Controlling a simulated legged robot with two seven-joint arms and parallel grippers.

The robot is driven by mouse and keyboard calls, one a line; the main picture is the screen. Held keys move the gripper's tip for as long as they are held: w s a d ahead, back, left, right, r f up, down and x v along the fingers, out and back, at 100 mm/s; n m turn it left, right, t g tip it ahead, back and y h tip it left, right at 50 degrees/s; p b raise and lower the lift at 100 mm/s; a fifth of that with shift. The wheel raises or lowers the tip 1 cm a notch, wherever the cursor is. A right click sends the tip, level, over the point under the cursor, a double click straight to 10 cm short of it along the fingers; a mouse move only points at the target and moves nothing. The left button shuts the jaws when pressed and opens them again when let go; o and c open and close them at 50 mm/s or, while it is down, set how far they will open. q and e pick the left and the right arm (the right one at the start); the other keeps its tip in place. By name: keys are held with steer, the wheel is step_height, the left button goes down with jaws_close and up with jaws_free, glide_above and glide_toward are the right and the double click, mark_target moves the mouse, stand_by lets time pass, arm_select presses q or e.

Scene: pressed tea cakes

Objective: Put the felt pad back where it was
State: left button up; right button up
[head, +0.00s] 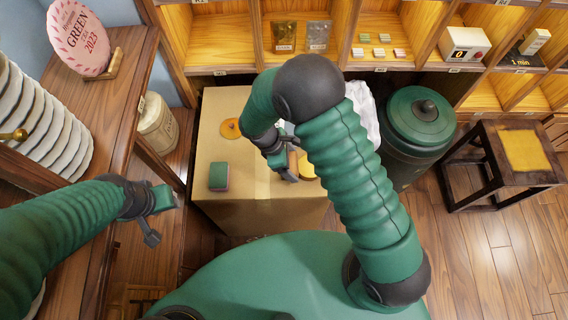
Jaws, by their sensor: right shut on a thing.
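My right gripper (290,170) is low over the cardboard box (255,205), shut on a yellow piece (307,168) that is largely hidden behind my arm. Its full shape, and whether it touches the box top, cannot be told. An orange disc (230,128) lies on the box farther back, left of the gripper. A green block with a pinkish side (219,176) lies on the box at the front left. I cannot tell for sure which of these is the felt pad. My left gripper (157,218) is open and empty, left of the box.
A wooden shelf with a pink round sign (82,38) and stacked pale discs (40,125) stands at the left. A dark green lidded bin (420,118) and a stool with a yellow top (525,150) stand at the right. Shelves run along the back.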

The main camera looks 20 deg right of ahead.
steer(key=shift+w+a+f, duration=0.1)
steer(key=shift+w+a, duration=0.3)
steer(key=shift+w, duration=0.15)
steer(key=shift+w+a, duration=0.2)
steer(key=shift+a, duration=0.05)
steer(key=f, duration=0.1)
steer(key=a+f, duration=0.1)
steer(key=f, duration=0.1)
steer(key=shift+f, duration=0.15)
steer(key=shift+a, duration=0.1)
steer(key=shift+d+f, duration=0.1)
steer(key=shift+d, duration=0.15)
steer(key=o, duration=1.3)
steer(key=shift+d, duration=0.15)
steer(key=shift+o, duration=0.8)
arm_select(q)
steer(key=shift+a+f, duration=0.1)
steer(key=shift+f, duration=0.2)
steer(key=shift+a, duration=0.1)
arm_select(e)
steer(key=shift+a, duration=0.2)
